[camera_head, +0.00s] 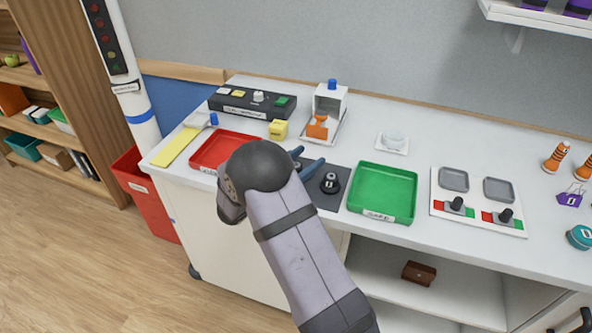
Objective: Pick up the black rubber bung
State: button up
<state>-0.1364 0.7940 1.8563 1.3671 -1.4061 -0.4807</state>
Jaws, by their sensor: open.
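The black rubber bung (330,184) appears to be the small dark round piece with a pale ring on top. It stands on a dark grey mat (338,203) between the red and green trays. My gripper (309,160) is open, its blue-grey fingers just left of and behind the bung in the picture. I cannot tell their height above the mat. My arm hides the mat's left part and some of the red tray.
A red tray (205,163) lies left and a green tray (412,205) lies right of the mat. Behind stand a yellow block (278,130), a white stand with an orange part (318,128), and a black button panel (230,106). A switch board (478,221) is farther right.

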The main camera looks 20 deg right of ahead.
jog(key=c, duration=1.2)
jog(key=shift+o, duration=0.2)
jog(key=shift+r, duration=0.1)
